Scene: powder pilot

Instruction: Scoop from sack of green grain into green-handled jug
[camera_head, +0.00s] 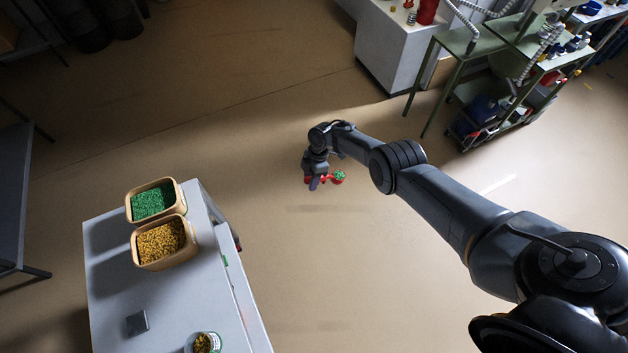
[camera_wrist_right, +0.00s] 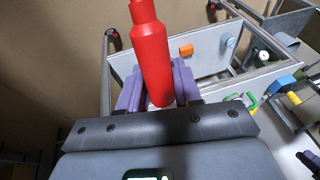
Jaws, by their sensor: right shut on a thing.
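My right gripper (camera_head: 317,182) hangs over the open floor, right of the white table. It is shut on the red handle of a scoop (camera_head: 325,179). The scoop's bowl (camera_head: 338,177) holds green grain. In the right wrist view the red handle (camera_wrist_right: 152,50) stands between the purple fingers (camera_wrist_right: 158,85); the bowl is not visible there. The sack of green grain (camera_head: 128,211) is an open tan container at the table's far end, well left of the gripper. A small green part (camera_wrist_right: 252,101) shows in the right wrist view; I cannot tell whether it is the jug's handle. My left gripper is out of view.
A tan sack of yellow grain (camera_head: 138,258) stands beside the green one on the white table (camera_head: 190,300). A clear container with yellowish contents (camera_head: 203,343) and a dark square plate (camera_head: 137,323) are nearer. Green benches (camera_head: 480,42) and a white cabinet (camera_head: 385,45) stand at the back.

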